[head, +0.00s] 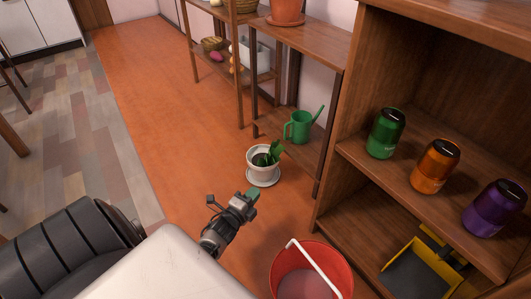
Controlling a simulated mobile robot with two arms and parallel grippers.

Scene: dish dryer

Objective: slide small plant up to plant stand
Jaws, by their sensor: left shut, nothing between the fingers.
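The small plant (274,153), with green leaves in a white pot (259,168) on a white saucer (262,181), stands upright on the orange floor. The wooden plant stand (308,47) is just behind it and to its right. The saucer looks close to the stand's lower shelf, but I cannot tell if they touch. My left gripper (251,194) is low over the floor, just in front of the saucer. It is shut and empty, with its tip pointing toward the pot. Whether it touches the saucer is unclear. My right gripper is out of view.
A green watering can (299,127) is on the stand's lower shelf, and a terracotta pot (286,11) is on its top. A red bucket (341,263) stands right of my gripper, beside a wooden cabinet (334,178) holding coloured canisters. The floor to the left is clear.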

